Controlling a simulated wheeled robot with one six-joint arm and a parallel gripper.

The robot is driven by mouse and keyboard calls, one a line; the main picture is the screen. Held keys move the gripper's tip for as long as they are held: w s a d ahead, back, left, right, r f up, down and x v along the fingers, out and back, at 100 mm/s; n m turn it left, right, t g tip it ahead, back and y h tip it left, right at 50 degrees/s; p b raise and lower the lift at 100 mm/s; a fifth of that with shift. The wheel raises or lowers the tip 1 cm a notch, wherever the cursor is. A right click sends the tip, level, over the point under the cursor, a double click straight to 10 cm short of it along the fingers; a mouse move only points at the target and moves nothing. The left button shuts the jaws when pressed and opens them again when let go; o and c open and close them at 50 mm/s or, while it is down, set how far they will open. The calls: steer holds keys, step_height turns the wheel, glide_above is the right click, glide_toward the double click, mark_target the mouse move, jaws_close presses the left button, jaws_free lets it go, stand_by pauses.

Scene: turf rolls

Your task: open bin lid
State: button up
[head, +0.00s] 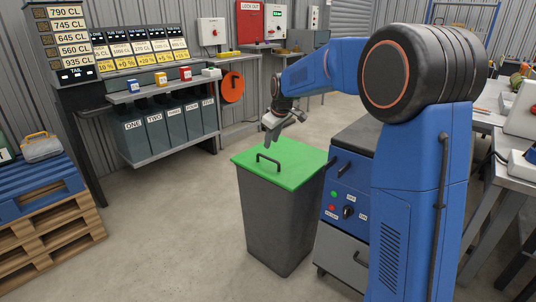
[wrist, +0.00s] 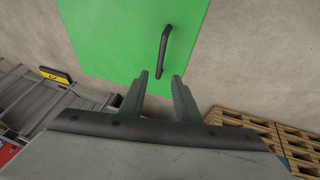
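The bin (head: 279,215) is a tall dark grey box standing on the floor in front of me. Its flat green lid (head: 300,156) is shut and also fills the upper middle of the wrist view (wrist: 110,35). A dark bar handle (head: 268,162) stands on the lid; in the wrist view the handle (wrist: 163,52) lies just beyond my fingertips. My gripper (head: 270,133) hangs above the lid's far side. In the wrist view my gripper (wrist: 160,77) has its two fingers apart with nothing between them. The handle is not between the fingers.
A wooden pallet stack (head: 40,225) with a blue top stands at the left. A shelf with several labelled bins (head: 165,125) stands behind. A workbench (head: 500,160) is at the right. The floor left of the bin is clear.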

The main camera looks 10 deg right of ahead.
mark_target(268, 158)
steer(key=x, duration=0.9)
steer(key=shift+f, duration=0.1)
jaws_close()
